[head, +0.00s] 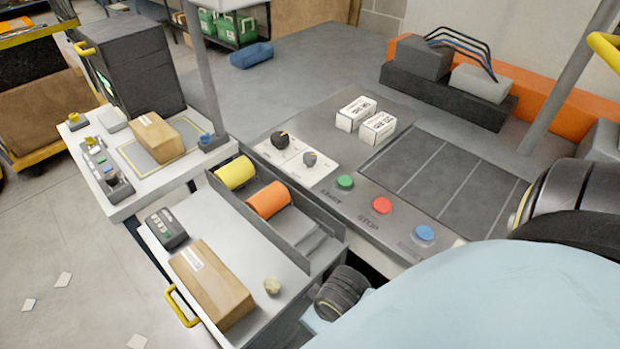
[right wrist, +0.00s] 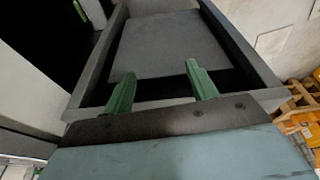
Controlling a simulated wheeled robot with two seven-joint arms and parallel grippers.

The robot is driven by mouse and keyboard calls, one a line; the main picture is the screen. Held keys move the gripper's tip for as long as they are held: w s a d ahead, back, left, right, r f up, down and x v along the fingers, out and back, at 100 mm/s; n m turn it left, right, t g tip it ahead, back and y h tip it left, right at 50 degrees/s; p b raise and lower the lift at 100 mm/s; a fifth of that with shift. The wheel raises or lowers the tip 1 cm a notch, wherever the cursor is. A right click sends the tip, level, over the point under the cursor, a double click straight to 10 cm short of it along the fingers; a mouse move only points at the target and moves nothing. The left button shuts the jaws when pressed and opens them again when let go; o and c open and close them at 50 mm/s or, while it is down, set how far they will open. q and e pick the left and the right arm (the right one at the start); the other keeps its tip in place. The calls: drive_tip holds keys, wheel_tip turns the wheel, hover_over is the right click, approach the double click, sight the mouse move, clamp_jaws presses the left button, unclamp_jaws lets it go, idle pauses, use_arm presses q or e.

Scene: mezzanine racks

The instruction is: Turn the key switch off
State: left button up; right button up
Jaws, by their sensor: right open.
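A white switch plate (head: 298,162) lies on the grey control console. It carries a larger black knob (head: 281,139) with a yellow mark and a smaller grey switch (head: 309,159) with a dark base. The smaller one may be the key switch; its key and lettering are too small to read. My right gripper (right wrist: 159,70) is open in the right wrist view, with its two green fingers apart and nothing between them. No gripper shows in the head view, and the switch plate is not recognisable in the right wrist view.
Green (head: 345,182), red (head: 381,205) and blue (head: 424,233) buttons line the console's front. Small white boxes (head: 378,127) stand behind. Yellow (head: 235,172) and orange (head: 268,199) rolls sit left. A grey-rimmed tray (right wrist: 277,97) lies beyond my right fingers.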

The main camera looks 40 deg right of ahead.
drive_tip(key=w+a+r+p, duration=0.15)
drive_tip(key=w+r, duration=0.35)
drive_tip(key=r, duration=0.8)
drive_tip(key=m+h, duration=0.3)
drive_tip(key=m, duration=0.7)
approach(310, 155)
use_arm(q)
drive_tip(key=shift+s+d+r+b, duration=0.25)
drive_tip(key=shift+s+b, duration=0.1)
drive_tip(key=shift+b, duration=0.35)
use_arm(e)
drive_tip(key=x, duration=0.8)
drive_tip(key=shift+f, duration=0.4)
